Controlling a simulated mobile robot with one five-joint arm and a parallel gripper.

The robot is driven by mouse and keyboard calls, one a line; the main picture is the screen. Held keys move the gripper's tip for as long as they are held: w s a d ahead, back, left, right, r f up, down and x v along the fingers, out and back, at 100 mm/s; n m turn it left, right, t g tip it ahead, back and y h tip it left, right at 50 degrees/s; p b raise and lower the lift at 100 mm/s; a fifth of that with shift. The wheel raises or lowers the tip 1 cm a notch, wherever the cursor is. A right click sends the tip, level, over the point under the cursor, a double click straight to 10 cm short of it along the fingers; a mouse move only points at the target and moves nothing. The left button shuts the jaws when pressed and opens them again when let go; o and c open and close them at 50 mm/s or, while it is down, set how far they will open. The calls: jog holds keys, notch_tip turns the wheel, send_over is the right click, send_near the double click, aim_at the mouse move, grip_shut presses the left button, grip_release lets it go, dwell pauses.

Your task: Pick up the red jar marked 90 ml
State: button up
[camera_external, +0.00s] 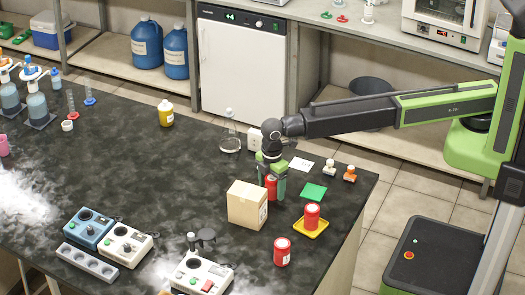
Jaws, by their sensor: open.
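Several red jars stand near the right end of the dark bench. One red jar (271,186) is between the fingers of my gripper (272,187), partly hidden by a finger and by a tan box. My gripper points down and is open around it. A second red jar (312,217) stands on a yellow tray (311,230). A third red jar (282,252) stands nearer the front. The volume marks on the jars are too small to read.
The tan box (247,206) stands close in front and left of my gripper. A green square (314,192) and a white card (301,164) lie to the right. A flask (231,138) stands behind left. Devices (202,273) stand at the front. The bench's middle left is clear.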

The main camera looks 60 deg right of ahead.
aim_at(272, 177)
jog(key=shift+f, duration=0.1)
jog(key=shift+c, duration=0.4)
jog(key=c, duration=1.4)
jog(key=shift+c, duration=0.2)
jog(key=shift+r+p, duration=0.65)
jog(key=shift+p, duration=0.2)
jog(key=r+p, duration=0.4)
jog(key=shift+d, duration=0.25)
jog(key=w+d+r+p, duration=0.1)
jog(key=d+r+p, duration=0.4)
jog(key=d, duration=0.6)
jog(key=shift+w+r+p, duration=0.3)
jog(key=shift+w+p, duration=0.05)
